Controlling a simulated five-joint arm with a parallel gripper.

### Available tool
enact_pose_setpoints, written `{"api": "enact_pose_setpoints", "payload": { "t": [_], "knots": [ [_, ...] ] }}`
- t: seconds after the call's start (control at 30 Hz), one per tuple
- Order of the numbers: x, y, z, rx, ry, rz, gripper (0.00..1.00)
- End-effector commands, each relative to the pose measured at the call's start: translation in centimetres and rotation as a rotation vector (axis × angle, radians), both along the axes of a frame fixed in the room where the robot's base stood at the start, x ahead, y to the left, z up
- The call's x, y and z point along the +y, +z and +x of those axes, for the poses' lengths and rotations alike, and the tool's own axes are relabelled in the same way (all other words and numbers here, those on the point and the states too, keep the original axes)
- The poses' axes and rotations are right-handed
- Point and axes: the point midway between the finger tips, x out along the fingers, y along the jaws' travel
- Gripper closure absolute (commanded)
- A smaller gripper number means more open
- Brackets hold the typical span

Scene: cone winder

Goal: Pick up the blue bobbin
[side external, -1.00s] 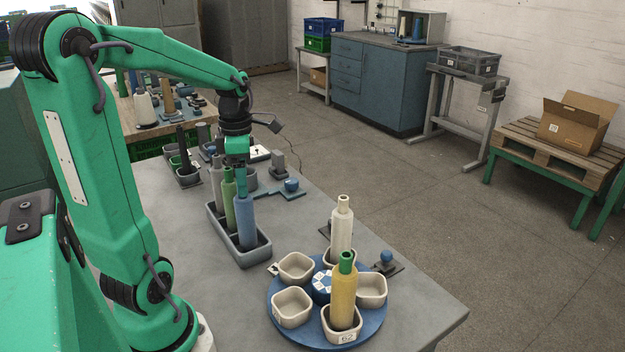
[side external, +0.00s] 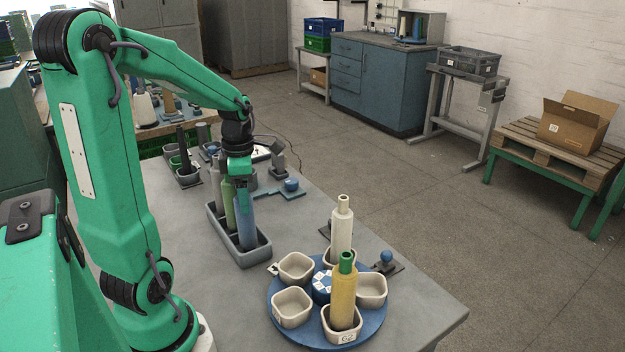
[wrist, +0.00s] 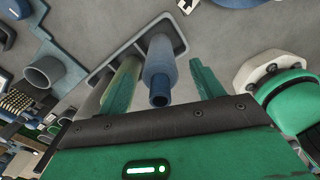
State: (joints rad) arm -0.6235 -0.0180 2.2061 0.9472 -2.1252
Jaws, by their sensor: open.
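The blue bobbin (side external: 246,225) stands upright at the front end of a grey tray (side external: 254,257). My gripper (side external: 241,190) is over it in the side view, fingers pointing down and hiding its top. In the wrist view the blue bobbin (wrist: 160,62) shows between the two spread fingers of my gripper (wrist: 163,72), with its hollow end towards the camera. The fingers are open, and I see a gap on the right side. On the left I cannot tell whether a finger touches the green bobbin.
A green bobbin (side external: 228,205) and a grey one (side external: 215,187) stand close behind in the same tray. At the front right, a blue turntable (side external: 376,322) carries beige cups, a yellow bobbin (side external: 343,298) and a cream bobbin (side external: 341,228). Bare table lies left of the turntable.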

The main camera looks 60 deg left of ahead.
Motion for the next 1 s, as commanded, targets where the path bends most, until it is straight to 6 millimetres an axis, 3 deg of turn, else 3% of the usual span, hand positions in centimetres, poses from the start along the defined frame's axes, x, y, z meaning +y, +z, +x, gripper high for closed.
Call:
{"api": "enact_pose_setpoints", "payload": {
  "t": [0.3,0.8,1.0],
  "knots": [
    [0.0,-2.9,0.0,0.002,0.000,-0.001,0.33],
    [0.1,-2.9,0.0,0.000,0.000,0.000,0.33],
    [0.1,-2.9,0.0,0.000,0.000,0.000,0.71]
  ]
}}
